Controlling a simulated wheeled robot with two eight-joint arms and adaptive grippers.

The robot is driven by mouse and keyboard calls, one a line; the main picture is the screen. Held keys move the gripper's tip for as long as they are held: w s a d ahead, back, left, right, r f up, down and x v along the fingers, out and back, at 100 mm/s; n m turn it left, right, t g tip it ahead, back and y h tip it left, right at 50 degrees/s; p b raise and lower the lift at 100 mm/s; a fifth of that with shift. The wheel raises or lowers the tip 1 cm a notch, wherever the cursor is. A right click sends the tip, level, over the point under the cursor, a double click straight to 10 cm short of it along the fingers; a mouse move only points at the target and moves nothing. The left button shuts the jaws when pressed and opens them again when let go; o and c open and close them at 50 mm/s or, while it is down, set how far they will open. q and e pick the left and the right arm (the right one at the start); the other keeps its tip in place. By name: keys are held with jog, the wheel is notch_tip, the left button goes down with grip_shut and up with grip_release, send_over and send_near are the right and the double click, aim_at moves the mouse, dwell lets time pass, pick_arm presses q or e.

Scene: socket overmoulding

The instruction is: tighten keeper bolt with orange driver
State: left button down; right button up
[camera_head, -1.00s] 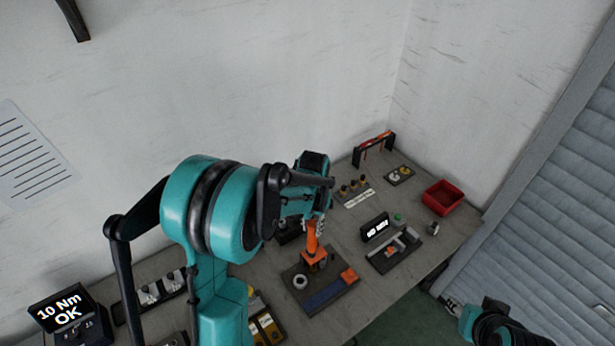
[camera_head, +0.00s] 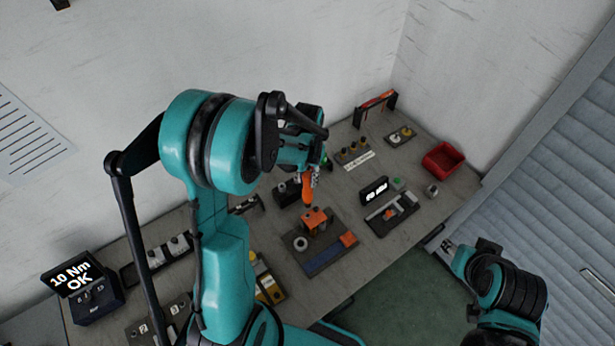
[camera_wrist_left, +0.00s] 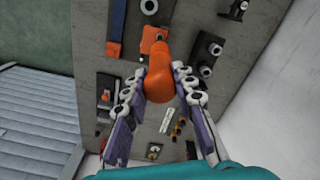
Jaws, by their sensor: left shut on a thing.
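My left gripper (camera_head: 314,176) is shut on the orange driver (camera_head: 308,190), which points down towards the fixture plate. The driver also shows between the fingers in the left wrist view (camera_wrist_left: 158,75). Below its tip is an orange keeper block (camera_head: 314,220) on the dark fixture plate (camera_head: 335,238); a small gap seems to show between tip and block. The keeper block is partly behind the driver in the left wrist view (camera_wrist_left: 154,38). The keeper bolt is too small to make out. My right gripper (camera_head: 455,257) is off the table's right front edge, its finger state unclear.
A display (camera_head: 72,281) at the left reads "10 Nm OK". A small display fixture (camera_head: 374,190), a red bin (camera_head: 443,158), a rack (camera_head: 377,105) and a tray of knobs (camera_head: 401,135) stand to the right. Grey table is bare between fixtures.

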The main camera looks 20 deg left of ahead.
aim_at(308, 189)
pick_arm(q)
jog(key=shift+f+b, duration=0.6)
jog(key=shift+f, duration=0.15)
jog(key=shift+f+b, duration=0.7)
jog(key=shift+f, duration=0.05)
notch_tip(308, 189, down, 4)
jog(key=b, duration=0.3)
jog(key=shift+b, duration=0.95)
